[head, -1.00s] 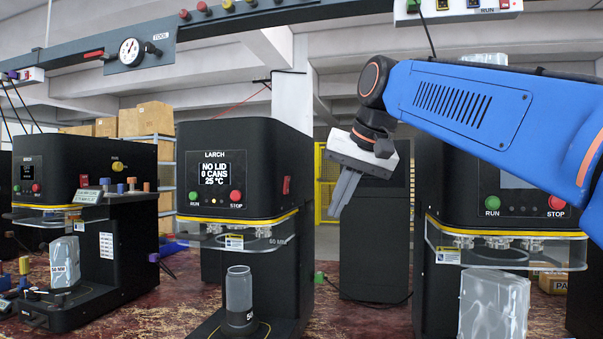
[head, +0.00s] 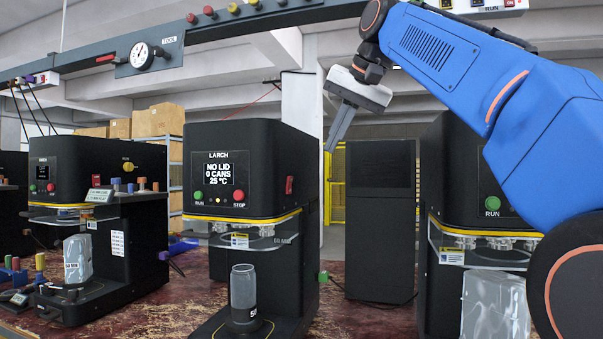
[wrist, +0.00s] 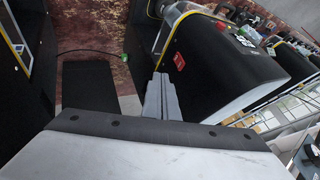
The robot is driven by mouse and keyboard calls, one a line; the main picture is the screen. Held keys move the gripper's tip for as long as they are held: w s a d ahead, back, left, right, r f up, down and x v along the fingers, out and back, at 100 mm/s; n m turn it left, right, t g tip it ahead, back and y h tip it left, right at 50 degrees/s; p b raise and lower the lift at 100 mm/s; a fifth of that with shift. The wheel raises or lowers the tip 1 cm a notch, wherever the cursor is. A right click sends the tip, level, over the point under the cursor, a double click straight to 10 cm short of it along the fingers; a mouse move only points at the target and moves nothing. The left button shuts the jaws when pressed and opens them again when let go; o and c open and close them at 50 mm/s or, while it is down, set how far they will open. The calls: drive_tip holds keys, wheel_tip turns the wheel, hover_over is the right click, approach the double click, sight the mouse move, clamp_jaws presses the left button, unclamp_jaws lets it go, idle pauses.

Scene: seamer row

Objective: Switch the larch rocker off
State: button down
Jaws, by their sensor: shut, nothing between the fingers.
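The larch machine (head: 262,150) is a black seamer labelled LARCH, with a screen reading NO LID, 0 CANS, 25 °C. A red rocker (head: 289,185) sits on its right side face; it also shows in the wrist view (wrist: 179,61). Its switch position is too small to tell. My gripper (head: 332,148) is shut and empty, in the air to the right of the larch machine, above the rocker's height and apart from it. In the wrist view the closed fingers (wrist: 161,80) point toward the machine's side, left of and below the rocker.
A clear can (head: 243,290) stands at the larch machine's base. A dark cabinet (head: 379,215) stands right of it. Another seamer (head: 480,180) is at the right, partly behind my arm. One more seamer (head: 85,170) is at the left. Open space lies beside the rocker.

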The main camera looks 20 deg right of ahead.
approach(290, 185)
drive_tip(key=d+x, duration=0.1)
drive_tip(key=x, duration=0.5)
drive_tip(key=shift+w+d, duration=0.25)
drive_tip(key=shift+d, duration=0.05)
drive_tip(key=shift+r, duration=0.1)
idle(0.3)
drive_tip(key=shift+w+a, duration=0.1)
drive_tip(key=shift+a, duration=0.15)
drive_tip(key=shift+r, duration=0.15)
drive_tip(key=shift+r, duration=0.7)
